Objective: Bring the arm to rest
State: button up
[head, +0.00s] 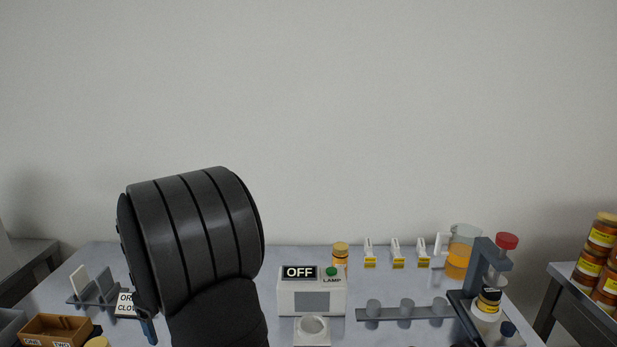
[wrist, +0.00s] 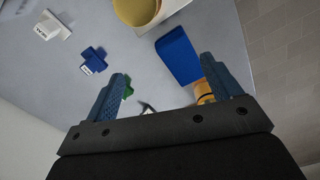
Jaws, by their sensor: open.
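My arm (head: 195,240) rises dark and large in the left half of the head view, in front of the table (head: 250,305). A blue block (wrist: 178,55) lies beyond the fingertips. An orange object (wrist: 203,92) is partly hidden by the right finger, and a green piece (wrist: 127,88) shows beside the left finger.
A lamp box (head: 312,297) reading OFF stands mid-table, with a white dish (head: 312,329) in front. A grey rack (head: 390,314), a beaker of orange liquid (head: 458,262) and a stand (head: 480,268) are at right. A brown tray (head: 55,330) is front left. The wall behind is bare.

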jog(key=d+r+m, duration=0.3)
jog(key=d+m, duration=0.1)
jog(key=d, duration=0.4)
jog(key=f, duration=0.7)
jog(key=shift+s+d+f, duration=0.1)
jog(key=shift+s+f, duration=0.15)
jog(key=shift+s, duration=0.1)
jog(key=o, duration=0.4)
jog(key=w+d+r+m+t+y, duration=0.1)
jog(key=w+d+r+m+y, duration=0.3)
jog(key=r, duration=0.6)
jog(key=w+d+r+m+t, duration=0.1)
jog(key=w+d+r+m, duration=0.1)
jog(key=w+r+m, duration=0.6)
jog(key=shift+n, duration=0.7)
jog(key=x, duration=0.7)
jog(key=shift+s+a+f, duration=0.15)
jog(key=shift+s+a, duration=0.15)
jog(key=shift+s, duration=0.05)
